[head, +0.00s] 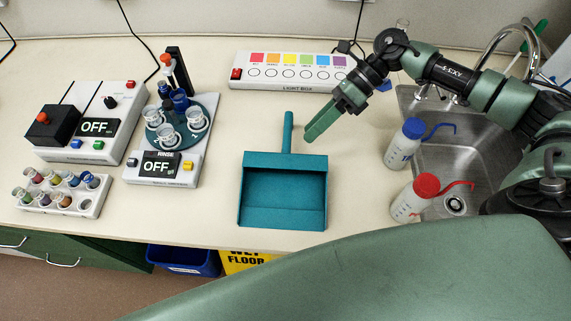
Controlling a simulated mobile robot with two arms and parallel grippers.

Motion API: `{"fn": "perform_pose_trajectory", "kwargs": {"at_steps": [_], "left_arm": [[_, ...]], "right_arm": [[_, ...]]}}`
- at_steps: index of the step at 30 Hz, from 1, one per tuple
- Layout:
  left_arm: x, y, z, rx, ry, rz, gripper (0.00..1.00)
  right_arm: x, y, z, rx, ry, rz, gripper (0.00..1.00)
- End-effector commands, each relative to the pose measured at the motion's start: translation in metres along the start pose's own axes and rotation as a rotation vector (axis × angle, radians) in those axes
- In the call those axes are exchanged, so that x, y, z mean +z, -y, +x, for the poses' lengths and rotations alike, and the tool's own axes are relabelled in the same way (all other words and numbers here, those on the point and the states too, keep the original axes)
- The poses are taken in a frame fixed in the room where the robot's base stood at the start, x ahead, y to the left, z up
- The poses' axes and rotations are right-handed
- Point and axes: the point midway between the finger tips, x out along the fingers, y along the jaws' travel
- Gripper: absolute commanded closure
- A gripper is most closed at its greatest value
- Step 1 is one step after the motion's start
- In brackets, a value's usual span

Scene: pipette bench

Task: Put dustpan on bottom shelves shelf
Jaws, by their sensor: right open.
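A teal dustpan (283,161) lies on the bench near the middle, with its handle pointing to the back and its pan toward the front edge. My right gripper (309,138) hangs just to the right of the dustpan's handle, empty and apart from it. Its green fingers overlap in this view, so the gap between them is hard to see. The shelves are not in view. My left gripper is not in view.
A light box (290,87) stands at the back. A rinse device (128,168) and another OFF device (62,153) stand left, beside a vial rack (84,207). A blue-capped bottle (401,153), red-capped bottle (410,207) and sink (459,160) are right.

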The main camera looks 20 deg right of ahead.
Motion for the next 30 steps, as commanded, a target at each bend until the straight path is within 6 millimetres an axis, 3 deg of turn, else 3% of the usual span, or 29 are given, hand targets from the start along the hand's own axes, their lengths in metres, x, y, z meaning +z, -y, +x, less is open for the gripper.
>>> {"fn": "perform_pose_trajectory", "kwargs": {"at_steps": [3, 6, 12, 17, 30], "left_arm": [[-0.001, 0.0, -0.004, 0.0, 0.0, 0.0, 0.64], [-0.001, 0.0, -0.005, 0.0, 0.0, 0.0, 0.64], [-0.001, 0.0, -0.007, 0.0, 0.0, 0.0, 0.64], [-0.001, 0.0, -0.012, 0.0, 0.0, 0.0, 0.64], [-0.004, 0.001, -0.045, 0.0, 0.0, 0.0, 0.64]], "right_arm": [[-0.001, 0.008, -0.003, 0.052, 0.029, 0.371, 0.55], [-0.001, 0.014, -0.004, 0.09, 0.043, 0.633, 0.55], [-0.002, 0.022, -0.007, 0.136, 0.055, 0.933, 0.55], [0.0, 0.021, 0.001, 0.147, 0.054, 0.985, 0.55], [0.012, 0.022, 0.057, 0.145, 0.053, 0.981, 0.55]]}}
